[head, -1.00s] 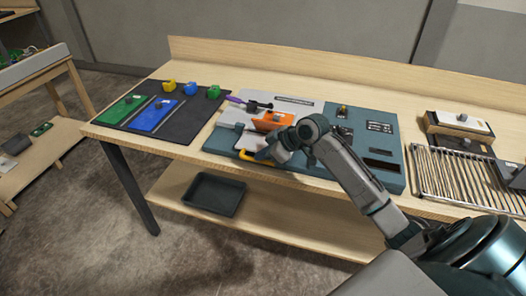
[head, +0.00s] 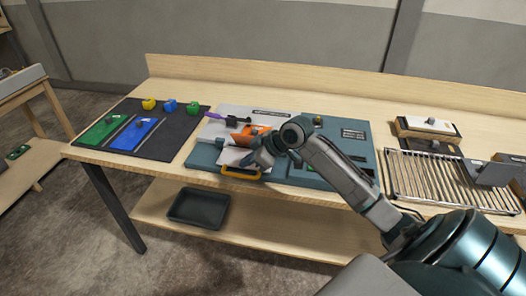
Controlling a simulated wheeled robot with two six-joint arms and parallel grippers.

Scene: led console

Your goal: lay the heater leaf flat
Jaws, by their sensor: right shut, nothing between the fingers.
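The console (head: 203,158) is a teal box on the workbench with a pale panel on its left half. An orange part (head: 247,131) sits on that panel, partly hidden behind my right arm. A pale plate (head: 232,156) shows in front of it, above a yellow handle (head: 240,174) at the console's front edge. I cannot tell for certain which part is the heater leaf or how it is tilted. My right gripper (head: 257,160) is shut and empty, over the console's front near the yellow handle; whether it touches anything is unclear. My left gripper is out of view.
A purple-handled tool (head: 214,116) lies at the console's back left. A dark mat (head: 178,132) at left holds green and blue boards and several small coloured blocks. A wire rack (head: 425,178) and a wood-and-white block (head: 428,128) are at right. A dark tray (head: 199,207) sits on the lower shelf.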

